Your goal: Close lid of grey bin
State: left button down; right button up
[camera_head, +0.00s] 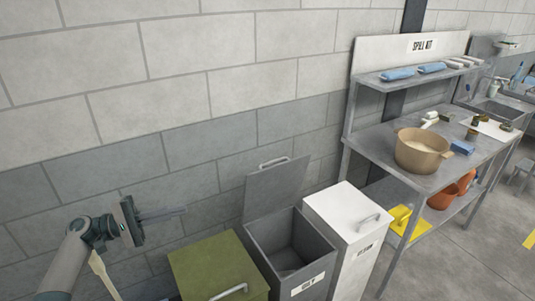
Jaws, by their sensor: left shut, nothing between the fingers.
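The grey bin (303,262) stands against the block wall, between a green bin and a white bin. Its grey lid (273,187) is open and stands up, leaning back toward the wall, with a handle (273,162) at its top edge. The inside of the bin shows and looks empty. My left gripper (180,212) comes in from the left, with its fingers shut and empty. It is to the left of the raised lid, apart from it, and above the green bin's far left side. My right gripper is not in view.
The green bin (215,266) and the white bin (345,212) flank the grey bin, both with lids down. A metal shelf unit (376,143) stands at the right, holding a tan bucket (421,152) and blue rolls (397,75). The floor (470,252) at the front right is clear.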

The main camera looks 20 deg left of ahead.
aim_at(270, 189)
jog(key=i, duration=1.15)
